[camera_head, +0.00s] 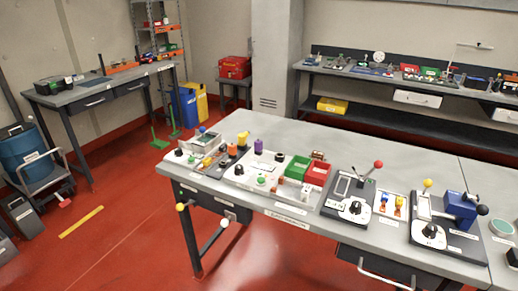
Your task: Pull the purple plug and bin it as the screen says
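A small purple cylinder, which looks like the purple plug (258,146), stands upright at the back of a white panel on the near workbench. A green bin (298,167) and a red bin (318,172) sit side by side on the same panel, to the right of the plug. A small dark display (342,185) shows on the grey control unit further right; I cannot tell whether it is the task's screen, and no text is readable. My gripper is not in view.
An orange knob (232,150) and a yellow piece (242,138) stand left of the plug. A red-ball lever (378,164) and a blue vise-like device (460,208) stand to the right. The bench's back strip is clear.

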